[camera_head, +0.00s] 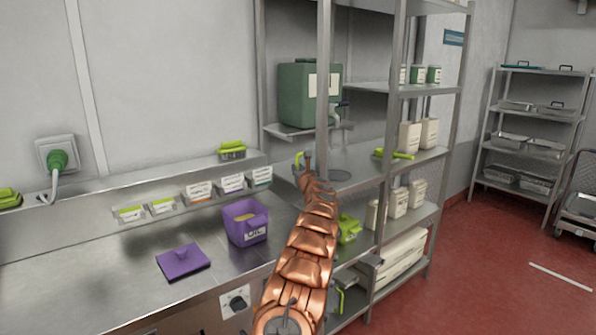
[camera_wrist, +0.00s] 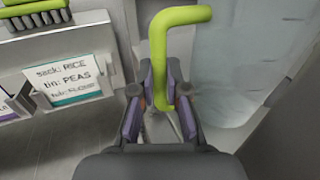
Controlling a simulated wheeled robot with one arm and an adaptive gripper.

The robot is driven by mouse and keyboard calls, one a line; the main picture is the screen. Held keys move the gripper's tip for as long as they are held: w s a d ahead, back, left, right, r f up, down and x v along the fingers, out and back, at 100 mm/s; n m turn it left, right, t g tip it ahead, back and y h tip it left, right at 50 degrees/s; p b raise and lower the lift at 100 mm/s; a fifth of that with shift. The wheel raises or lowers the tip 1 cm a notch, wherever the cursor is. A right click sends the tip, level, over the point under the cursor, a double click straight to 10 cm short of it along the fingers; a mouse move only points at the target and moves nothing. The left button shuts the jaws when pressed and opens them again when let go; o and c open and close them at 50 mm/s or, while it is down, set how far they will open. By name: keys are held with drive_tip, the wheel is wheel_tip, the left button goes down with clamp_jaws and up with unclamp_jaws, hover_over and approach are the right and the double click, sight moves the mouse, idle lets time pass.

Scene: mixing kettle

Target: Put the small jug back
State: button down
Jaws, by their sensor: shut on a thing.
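My gripper (camera_head: 304,165) reaches up to the shelf edge at the middle of the head view, to the right of the label row. In the wrist view, my gripper (camera_wrist: 160,108) is shut on a lime-green bent handle (camera_wrist: 161,55), its dark fingers with purple pads on either side. The handle's top bends to the right. It also shows as a small green bit in the head view (camera_head: 299,158). I take it for the small jug's handle. A pale, cloudy surface (camera_wrist: 225,60) lies right of it; I cannot tell whether this is the jug's body.
A green tank (camera_head: 303,94) with a tap stands on the rack above. A round mark (camera_head: 338,175) is on the shelf right of my gripper. A green-handled tool (camera_head: 394,154) lies farther right. A purple tub (camera_head: 245,222) and purple lid (camera_head: 183,262) are on the counter.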

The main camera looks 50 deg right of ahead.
drive_tip(key=shift+f, duration=0.15)
drive_tip(key=c, duration=1.2)
unclamp_jaws()
